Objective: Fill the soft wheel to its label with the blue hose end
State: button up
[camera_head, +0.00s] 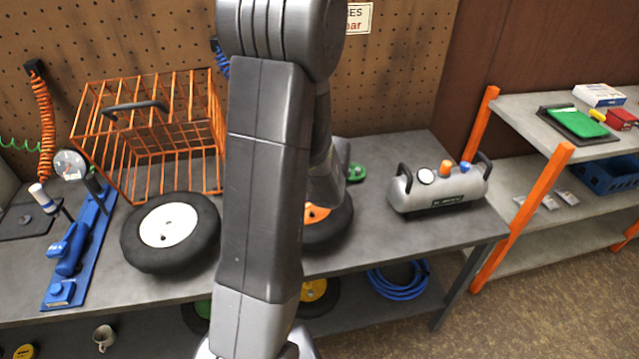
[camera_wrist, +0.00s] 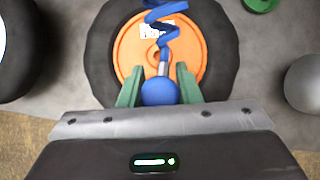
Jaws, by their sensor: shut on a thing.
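My gripper (camera_wrist: 158,88) is shut on the blue hose end (camera_wrist: 160,92), with green fingers on either side of it. The coiled blue hose (camera_wrist: 165,35) runs away from it over the orange hub. The orange-hubbed wheel (camera_wrist: 100,50) lies flat below; its label (camera_wrist: 147,30) shows as a white patch, too small to read. In the head view this wheel (camera_head: 330,230) is partly hidden by my arm, and so is my gripper. I cannot tell whether the hose end touches the valve. A white-hubbed wheel (camera_head: 170,230) lies to the left.
An orange wire basket (camera_head: 150,120) stands behind the white-hubbed wheel. A grey air tank (camera_head: 440,192) stands on the right of the bench. A blue tool (camera_head: 75,245) lies at the left. Shelves (camera_head: 540,110) stand further right. An orange coiled hose (camera_head: 43,120) hangs from the pegboard.

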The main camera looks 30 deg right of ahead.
aim_at(312, 211)
jog(key=shift+w+a, duration=0.15)
jog(key=shift+w, duration=0.15)
jog(key=shift+s+f+b, duration=0.15)
jog(key=shift+f+b, duration=0.45)
jog(key=shift+b, duration=0.1)
notch_tip(312, 211, down, 4)
jog(key=b, duration=0.4)
jog(key=shift+f, duration=0.2)
jog(key=shift+f+b, duration=0.75)
jog(key=shift+b, duration=0.1)
jog(key=o, duration=0.8)
jog(key=shift+p+v, duration=3.9)
jog(key=shift+v, duration=1.65)
jog(key=b+x, duration=0.6)
jog(key=x, duration=0.3)
